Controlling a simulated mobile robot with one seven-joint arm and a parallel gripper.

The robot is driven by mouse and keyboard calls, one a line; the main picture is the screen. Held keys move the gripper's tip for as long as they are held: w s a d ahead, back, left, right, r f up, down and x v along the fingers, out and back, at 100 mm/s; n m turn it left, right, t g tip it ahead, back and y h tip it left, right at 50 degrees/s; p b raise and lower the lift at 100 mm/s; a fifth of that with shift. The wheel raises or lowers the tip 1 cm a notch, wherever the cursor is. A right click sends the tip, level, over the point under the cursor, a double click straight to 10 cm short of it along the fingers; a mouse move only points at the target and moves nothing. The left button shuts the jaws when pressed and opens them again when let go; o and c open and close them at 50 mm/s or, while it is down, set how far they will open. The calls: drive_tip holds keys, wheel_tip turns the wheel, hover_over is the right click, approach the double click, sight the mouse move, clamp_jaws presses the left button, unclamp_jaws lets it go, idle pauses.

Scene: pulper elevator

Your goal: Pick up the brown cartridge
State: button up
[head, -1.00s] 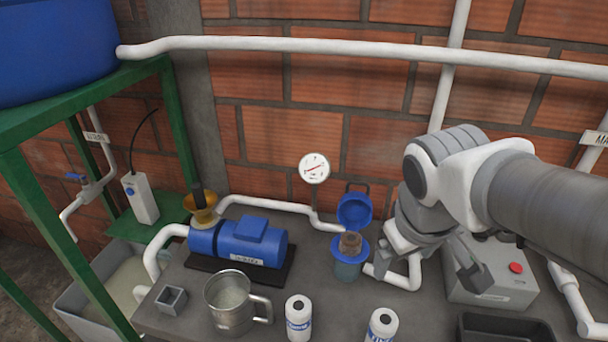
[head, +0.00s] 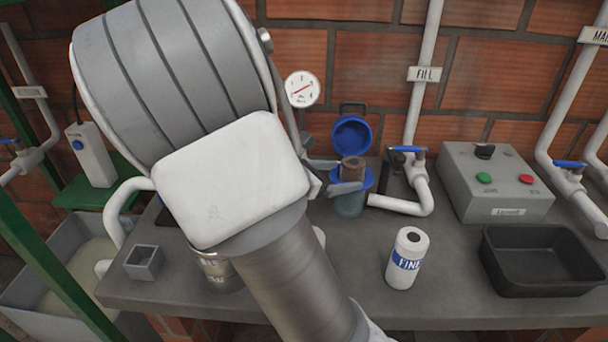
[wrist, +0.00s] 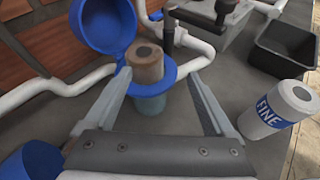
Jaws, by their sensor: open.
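The brown cartridge (head: 353,167) stands upright in the filter housing, its top sticking up above the blue collar (head: 366,182). It also shows in the wrist view (wrist: 147,64), with a dark hole in its top. The clear bluish bowl (head: 349,206) is below the collar, and the blue lid (head: 351,135) stands open behind. My gripper (head: 335,176) is open and empty, coming from the left. In the wrist view my gripper (wrist: 159,78) has its fingers spread to either side of the cartridge's line, tips near the collar. I cannot tell whether they touch it.
A white bottle marked FINE (head: 407,258) stands front right of the housing. A black tray (head: 541,262) and a grey control box (head: 495,183) are further right. A white pipe with a blue-handled valve (head: 412,180) is close right of the housing. My arm hides the pump area.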

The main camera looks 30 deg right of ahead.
sight(353, 167)
drive_tip(key=shift+w+a+f+n+t+h+b, duration=0.15)
drive_tip(key=shift+w+f+n+t+b, duration=0.1)
drive_tip(key=shift+w+n, duration=0.25)
drive_tip(key=shift+w+a+f+n+t+h+b, duration=0.1)
drive_tip(key=shift+w+a+f+n+t+h, duration=0.15)
drive_tip(key=shift+w, duration=0.3)
drive_tip(key=shift+w+d+n, duration=0.15)
drive_tip(key=shift+d+n, duration=0.1)
drive_tip(key=shift+d, duration=0.05)
drive_tip(key=b+x, duration=0.1)
drive_tip(key=x, duration=0.1)
drive_tip(key=b+x, duration=0.1)
drive_tip(key=x, duration=0.4)
drive_tip(key=shift+d+r+b, duration=0.1)
drive_tip(key=shift+r+b, duration=0.15)
drive_tip(key=shift+b, duration=0.15)
clamp_jaws()
